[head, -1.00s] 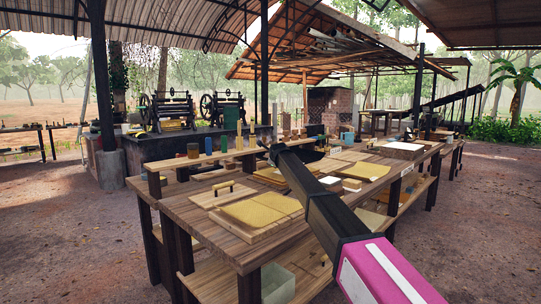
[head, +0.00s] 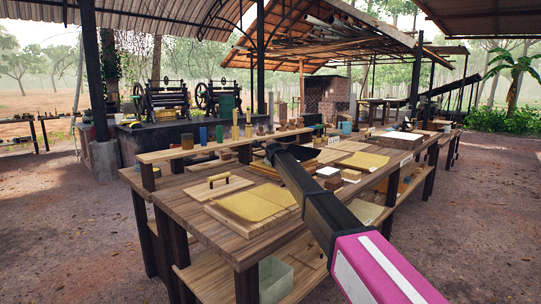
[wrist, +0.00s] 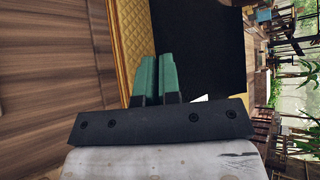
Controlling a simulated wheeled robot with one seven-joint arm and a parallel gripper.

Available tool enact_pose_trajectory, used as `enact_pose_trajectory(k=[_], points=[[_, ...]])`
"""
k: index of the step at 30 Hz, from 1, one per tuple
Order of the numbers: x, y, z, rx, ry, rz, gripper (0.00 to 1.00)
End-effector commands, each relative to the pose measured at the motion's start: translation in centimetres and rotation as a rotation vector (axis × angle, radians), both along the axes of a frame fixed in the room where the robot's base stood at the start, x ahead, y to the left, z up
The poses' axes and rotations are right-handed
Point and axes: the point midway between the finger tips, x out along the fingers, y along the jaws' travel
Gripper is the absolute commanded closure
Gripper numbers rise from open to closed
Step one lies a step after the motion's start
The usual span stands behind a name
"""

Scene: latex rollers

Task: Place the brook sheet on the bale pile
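Several yellow sheets lie on the long wooden table; I cannot tell which is the brook sheet. A near yellow sheet (head: 252,203) lies flat on a wooden board, and another (head: 365,160) lies farther right. A yellow sheet (wrist: 132,35) with a quilted texture shows in the wrist view, left of a large black surface (wrist: 205,45). My gripper's green fingers (wrist: 156,76) are close together in front of the black surface's left edge. I cannot identify the bale pile.
The wooden table (head: 185,208) has a raised shelf (head: 190,152) with bottles and small blocks along its back. Small boxes (head: 329,174) stand right of my arm. A translucent bin (head: 275,280) sits below.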

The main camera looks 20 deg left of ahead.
Motion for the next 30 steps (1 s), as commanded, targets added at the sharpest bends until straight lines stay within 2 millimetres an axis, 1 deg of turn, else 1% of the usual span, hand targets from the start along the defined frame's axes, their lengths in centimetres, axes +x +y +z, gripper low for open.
enact_pose_trajectory(k=[3, 6, 20, 30], points=[[0.0, 0.0, -0.9, -0.001, -0.003, 0.001, 1.00], [0.0, 0.0, -1.2, 0.000, -0.004, 0.001, 1.00], [0.0, 0.0, -1.4, 0.000, -0.004, 0.001, 1.00], [0.0, 0.0, -1.9, 0.001, -0.004, 0.001, 1.00]])
